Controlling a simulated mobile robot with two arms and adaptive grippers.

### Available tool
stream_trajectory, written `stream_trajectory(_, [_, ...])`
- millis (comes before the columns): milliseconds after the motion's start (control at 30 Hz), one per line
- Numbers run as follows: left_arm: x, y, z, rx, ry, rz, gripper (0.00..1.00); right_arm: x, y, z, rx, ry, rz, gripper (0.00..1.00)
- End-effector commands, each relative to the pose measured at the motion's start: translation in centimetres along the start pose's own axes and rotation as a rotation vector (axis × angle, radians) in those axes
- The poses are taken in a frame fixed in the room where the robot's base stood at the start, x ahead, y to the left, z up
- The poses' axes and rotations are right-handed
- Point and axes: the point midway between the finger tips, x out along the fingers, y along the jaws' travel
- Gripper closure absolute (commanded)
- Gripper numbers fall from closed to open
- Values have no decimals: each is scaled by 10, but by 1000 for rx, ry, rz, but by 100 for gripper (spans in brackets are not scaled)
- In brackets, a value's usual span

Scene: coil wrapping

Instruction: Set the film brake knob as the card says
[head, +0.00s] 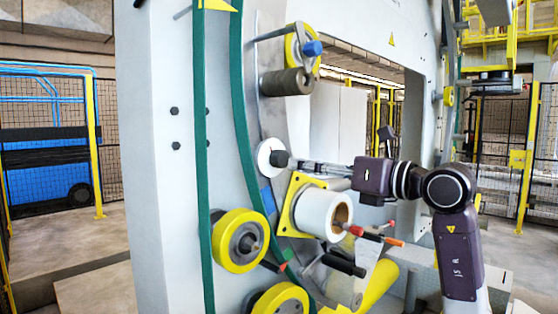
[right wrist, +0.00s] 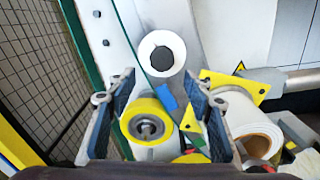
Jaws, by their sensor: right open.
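The film brake knob is most likely the dark round knob (head: 280,159) on a white disc (head: 265,152), on the machine's curved grey plate. I make out no readable card or marks on the disc. My left gripper is out of view.
A white film roll (head: 315,211) on a yellow bracket sits just below my right gripper. Yellow-rimmed rollers (head: 240,240) stand lower left. A blue-tipped roller (head: 312,48) and dark cylinder (head: 287,82) sit above. Red-tipped handles (head: 375,236) stick out below my arm.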

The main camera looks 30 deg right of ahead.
Motion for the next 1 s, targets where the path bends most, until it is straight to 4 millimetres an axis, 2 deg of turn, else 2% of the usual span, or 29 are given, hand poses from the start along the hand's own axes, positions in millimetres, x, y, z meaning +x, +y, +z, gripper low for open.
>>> stream_trajectory(133, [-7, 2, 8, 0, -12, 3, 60, 4, -1, 9, -19, -8, -24, 53])
stream_trajectory(333, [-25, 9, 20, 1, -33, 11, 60, 36, -1, 11, -15, -7, -21, 53])
stream_trajectory(600, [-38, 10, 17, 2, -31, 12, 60, 68, -2, 9, -17, -8, -21, 53])
stream_trajectory(933, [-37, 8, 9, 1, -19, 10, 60, 73, -3, 6, -19, -7, -22, 53])
stream_trajectory(1000, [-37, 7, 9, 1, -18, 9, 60, 72, -3, 6, -19, -8, -22, 60])
